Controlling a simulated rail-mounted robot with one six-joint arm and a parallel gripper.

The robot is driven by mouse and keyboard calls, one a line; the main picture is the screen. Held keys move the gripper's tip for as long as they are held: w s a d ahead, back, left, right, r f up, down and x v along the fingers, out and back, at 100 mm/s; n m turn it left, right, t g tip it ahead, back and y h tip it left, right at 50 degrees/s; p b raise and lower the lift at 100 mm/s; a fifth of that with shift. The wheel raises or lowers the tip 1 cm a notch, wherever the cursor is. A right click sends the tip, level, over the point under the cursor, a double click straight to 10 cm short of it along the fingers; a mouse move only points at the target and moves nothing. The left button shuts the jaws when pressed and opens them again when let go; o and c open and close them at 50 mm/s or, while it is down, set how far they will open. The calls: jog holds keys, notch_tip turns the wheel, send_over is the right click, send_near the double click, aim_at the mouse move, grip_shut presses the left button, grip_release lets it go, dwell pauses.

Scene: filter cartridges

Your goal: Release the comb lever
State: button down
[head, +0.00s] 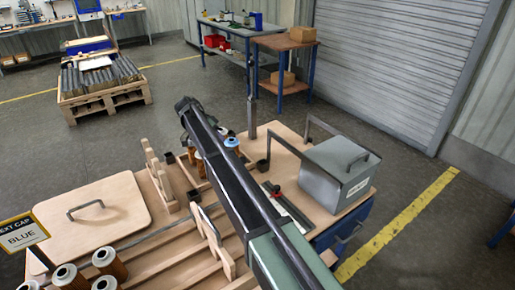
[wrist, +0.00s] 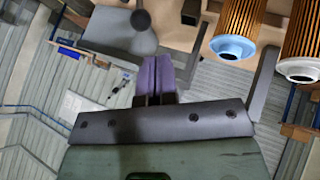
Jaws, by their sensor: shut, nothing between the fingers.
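I cannot tell for sure which part is the comb lever. A notched wooden comb piece (head: 160,182) stands left of my arm. In the wrist view a dark round knob (wrist: 141,20) lies before a grey rounded piece (wrist: 112,30). My gripper (wrist: 152,62) is shut and empty, its purple fingers together below that knob in the picture; I see no clear contact. In the head view my arm hides the fingers.
Filter cartridges, one blue-capped (wrist: 232,47) and one white-capped (wrist: 302,66), are close on the right in the wrist view. A grey box (head: 340,172) with bent bars stands right of my arm. A wooden lid (head: 92,205) and brown cartridges (head: 107,262) are at left.

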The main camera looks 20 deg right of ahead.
jog(key=b+x, duration=0.7)
jog(key=x, duration=0.2)
jog(key=shift+s+d+f+b, duration=0.2)
jog(key=shift+f+b, duration=0.15)
jog(key=shift+b, duration=0.05)
